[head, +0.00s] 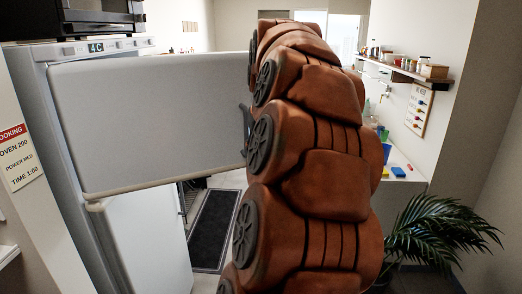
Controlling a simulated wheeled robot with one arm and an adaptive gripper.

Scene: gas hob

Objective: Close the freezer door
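The freezer door (150,120) is the upper door of a white fridge-freezer (150,245). It stands wide open, swung out from the cabinet on the left and reaching right to my orange-brown arm. My arm fills the middle of the head view and hides the door's right edge. A small dark part (246,120) shows between the door's right edge and my arm. It may be part of my gripper, but I cannot tell for sure. Whether my gripper touches the door is hidden. The freezer's inside is hidden behind the door.
A black microwave (70,18) stands on top of the fridge-freezer. A dark floor mat (214,230) lies behind the door. A potted plant (440,235) and a counter (402,180) are on the right, below a wall shelf (405,72) with jars.

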